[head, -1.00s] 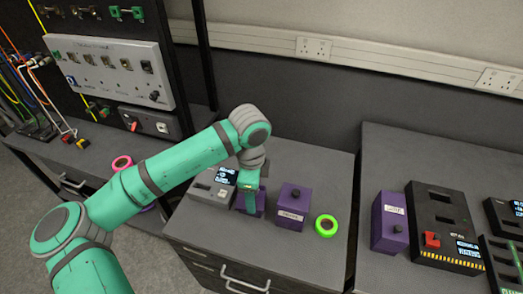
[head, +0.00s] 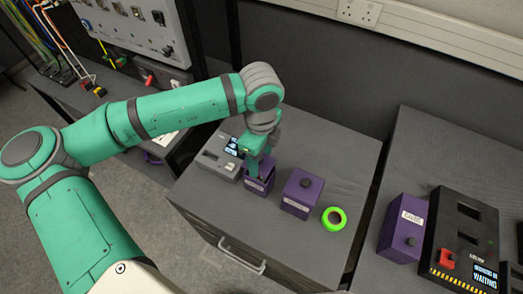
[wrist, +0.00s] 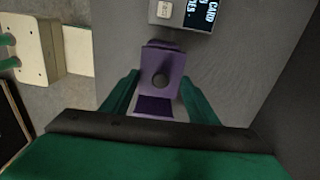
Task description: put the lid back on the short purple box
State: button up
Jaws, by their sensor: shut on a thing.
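A purple box (head: 260,186) stands on the grey cabinet top, partly hidden by my gripper. Its dark opening shows in the wrist view (wrist: 153,106). A purple lid with a dark round knob (wrist: 161,80) lies between my fingers in the wrist view, over part of the box and leaving the near part of the opening uncovered. My gripper (head: 257,163) is shut on this lid, one green finger on each side (wrist: 160,85). Whether the lid touches the box cannot be told.
A second purple box with a knob (head: 302,192) and a green tape roll (head: 334,219) stand to the right. A grey device with a screen (head: 220,157) is close on the left. A labelled purple box (head: 403,230) and a black panel (head: 465,245) stand on another cabinet across a gap.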

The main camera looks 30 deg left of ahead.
aim_at(261, 164)
notch_tip(261, 164, down, 2)
jog(key=shift+d+f, duration=0.15)
jog(key=shift+f, duration=0.85)
jog(key=shift+w, duration=0.1)
dwell(1.1)
jog(key=shift+a+f, duration=0.15)
jog(key=shift+a, duration=0.05)
jog(key=shift+d, duration=0.1)
dwell(0.5)
dwell(0.4)
